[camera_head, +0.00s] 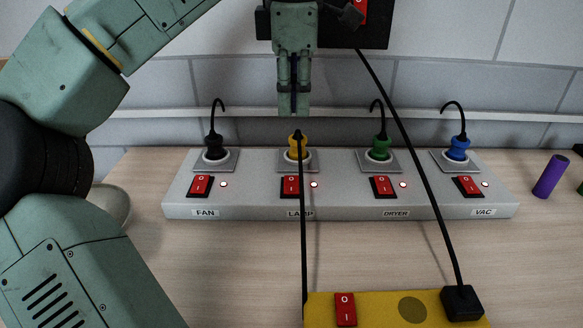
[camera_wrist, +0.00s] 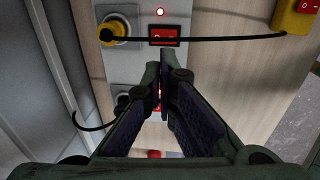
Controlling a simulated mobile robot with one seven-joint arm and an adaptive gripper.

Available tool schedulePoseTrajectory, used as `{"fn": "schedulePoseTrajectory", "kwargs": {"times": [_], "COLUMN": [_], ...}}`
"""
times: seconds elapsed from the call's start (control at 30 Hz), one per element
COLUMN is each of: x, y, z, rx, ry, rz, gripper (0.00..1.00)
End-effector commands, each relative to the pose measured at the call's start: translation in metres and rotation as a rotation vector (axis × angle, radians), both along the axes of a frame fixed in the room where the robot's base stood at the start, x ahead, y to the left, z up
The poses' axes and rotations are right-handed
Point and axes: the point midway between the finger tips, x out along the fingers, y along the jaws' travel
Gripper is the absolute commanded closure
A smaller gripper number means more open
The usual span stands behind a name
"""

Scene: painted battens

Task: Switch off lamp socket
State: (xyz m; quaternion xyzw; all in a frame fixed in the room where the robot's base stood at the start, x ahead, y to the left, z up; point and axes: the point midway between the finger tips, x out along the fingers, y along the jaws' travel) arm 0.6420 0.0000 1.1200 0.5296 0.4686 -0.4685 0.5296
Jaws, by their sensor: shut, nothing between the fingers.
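The grey socket strip (camera_head: 340,205) lies on the bench with its FAN, LAMP, DRYER and VAC sockets in a row. The lamp socket holds a yellow plug (camera_head: 298,152), which also shows in the wrist view (camera_wrist: 114,29). Its red rocker switch (camera_head: 290,187) is in front of it; the switch shows in the wrist view (camera_wrist: 163,33) too. The lamp indicator light (camera_head: 314,184) glows. A black cord (camera_head: 303,240) passes over the strip along the switch's edge.
A yellow box (camera_head: 380,310) with a switch lies in front. A second cord (camera_head: 415,165) slants down to its black plug (camera_head: 461,302). A purple cylinder (camera_head: 551,176) stands at right.

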Motion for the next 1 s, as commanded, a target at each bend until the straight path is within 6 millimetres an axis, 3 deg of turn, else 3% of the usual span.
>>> {"fn": "schedulePoseTrajectory", "kwargs": {"times": [0.27,0.7,1.0], "x": [0.001,0.011,0.016], "y": [0.0,0.001,0.0], "z": [-0.01,-0.095,-0.133], "rx": [0.0,0.0,0.0], "ry": [0.002,0.004,0.001], "rz": [-0.002,0.0,0.0], "gripper": [1.0,1.0,1.0]}}
